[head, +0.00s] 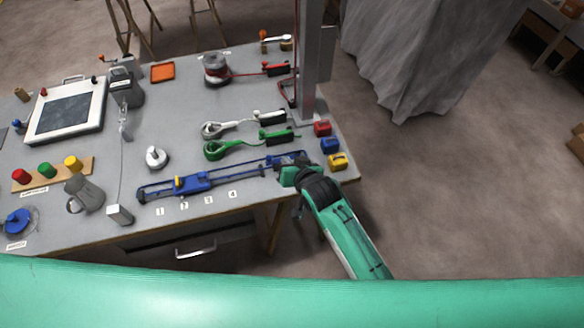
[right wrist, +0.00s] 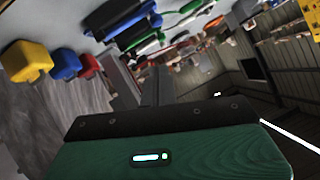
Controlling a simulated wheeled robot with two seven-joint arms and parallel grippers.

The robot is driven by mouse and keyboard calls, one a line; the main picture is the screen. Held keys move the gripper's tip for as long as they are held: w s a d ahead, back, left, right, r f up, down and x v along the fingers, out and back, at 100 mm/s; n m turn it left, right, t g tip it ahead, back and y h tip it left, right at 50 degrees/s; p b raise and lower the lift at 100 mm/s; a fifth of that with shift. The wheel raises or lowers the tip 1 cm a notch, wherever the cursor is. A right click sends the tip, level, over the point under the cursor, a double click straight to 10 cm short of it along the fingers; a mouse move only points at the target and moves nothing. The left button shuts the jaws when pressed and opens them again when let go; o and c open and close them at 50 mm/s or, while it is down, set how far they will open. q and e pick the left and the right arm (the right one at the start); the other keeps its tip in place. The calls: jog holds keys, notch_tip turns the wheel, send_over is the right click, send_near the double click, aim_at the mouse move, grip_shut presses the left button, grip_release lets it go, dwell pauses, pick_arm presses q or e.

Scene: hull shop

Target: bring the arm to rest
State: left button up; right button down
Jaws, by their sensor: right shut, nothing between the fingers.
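My right arm comes in from the lower right in the head view, green with a dark wrist. Its gripper (head: 294,161) is above the table's right front, by the right end of a blue rail (head: 235,176), and partly hides that end. I cannot tell whether it touches the rail. In the right wrist view the dark fingers (right wrist: 152,88) are together with nothing between them. My left gripper is in neither view.
Red (head: 322,129), blue (head: 329,145) and yellow (head: 337,160) blocks sit at the table's right edge, close to my right gripper. Green (head: 225,149) and white (head: 218,128) cable tools lie behind the rail. A grey post (head: 310,70) rises nearby. Floor (head: 440,190) to the right is clear.

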jog(key=shift+b+v, duration=0.3)
jog(key=shift+v, duration=1.25)
jog(key=s+d+f+g+h+b, duration=0.1)
jog(key=s+d+f, duration=0.3)
jog(key=f, duration=0.8)
jog(key=s+d+f+g+h, duration=0.15)
jog(key=s+d+f, duration=0.35)
jog(key=f, duration=0.6)
jog(key=s+d+f+g+h+b, duration=0.15)
jog(key=s+d+f, duration=0.25)
jog(key=f, duration=0.8)
jog(key=s+d+f+g, duration=0.2)
jog(key=s+d+f, duration=0.3)
jog(key=s, duration=0.6)
jog(key=s+d+f+g+h, duration=0.1)
jog(key=s+d+f, duration=0.4)
jog(key=s, duration=0.6)
jog(key=s+d+f+n+g+h, duration=0.1)
jog(key=s+d+f+g, duration=0.1)
jog(key=s+d+f, duration=0.3)
jog(key=s+f, duration=0.3)
jog(key=s, duration=0.2)
jog(key=shift+s+f+g+b, duration=0.3)
jog(key=shift+s+b, duration=0.1)
